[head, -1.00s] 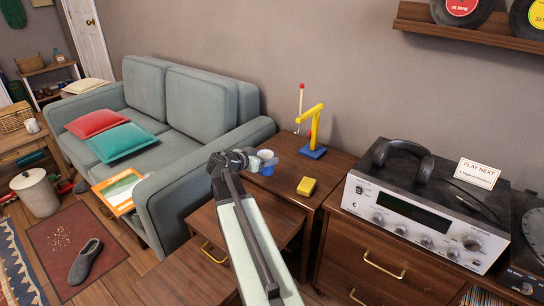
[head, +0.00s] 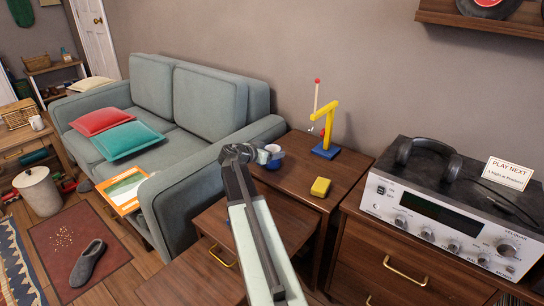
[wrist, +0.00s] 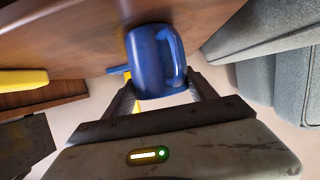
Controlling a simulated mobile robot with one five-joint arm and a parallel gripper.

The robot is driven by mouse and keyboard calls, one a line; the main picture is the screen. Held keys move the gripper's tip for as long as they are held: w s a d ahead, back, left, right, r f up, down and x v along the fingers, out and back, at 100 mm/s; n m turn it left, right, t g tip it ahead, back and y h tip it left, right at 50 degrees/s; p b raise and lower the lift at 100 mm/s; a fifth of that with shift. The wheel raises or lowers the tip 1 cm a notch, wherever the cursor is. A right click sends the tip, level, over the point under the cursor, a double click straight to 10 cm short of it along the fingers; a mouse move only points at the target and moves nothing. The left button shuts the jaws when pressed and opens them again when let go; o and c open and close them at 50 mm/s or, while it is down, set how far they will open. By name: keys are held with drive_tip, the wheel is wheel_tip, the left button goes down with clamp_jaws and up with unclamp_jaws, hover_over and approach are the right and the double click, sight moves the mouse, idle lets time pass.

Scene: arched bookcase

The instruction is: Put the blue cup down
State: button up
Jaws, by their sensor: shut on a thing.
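The blue cup (wrist: 150,62) is between the two fingers of my gripper (wrist: 160,92) in the wrist view, its handle facing right. My gripper is shut on it. In the head view the cup (head: 274,153) shows small at the end of my arm, partly hidden by my gripper (head: 262,156). It is over or on the back left part of the dark wooden cabinet top (head: 290,190). I cannot tell whether its base touches the wood.
A yellow block (head: 320,187) lies right of the cup. A yellow toy crane on a blue base (head: 325,150) stands behind it. The grey sofa's arm (head: 205,170) is close on the left. A silver stereo (head: 440,225) stands to the right.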

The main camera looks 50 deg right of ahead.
drive_tip(key=shift+f, duration=0.1)
drive_tip(key=o, duration=1.6)
drive_tip(key=shift+o, duration=0.2)
drive_tip(key=shift+a+r, duration=0.1)
drive_tip(key=shift+r, duration=0.25)
drive_tip(key=p+v, duration=0.4)
drive_tip(key=v, duration=0.7)
drive_tip(key=shift+a+p, duration=0.3)
drive_tip(key=shift+p, duration=0.05)
drive_tip(key=shift+s+r, duration=0.1)
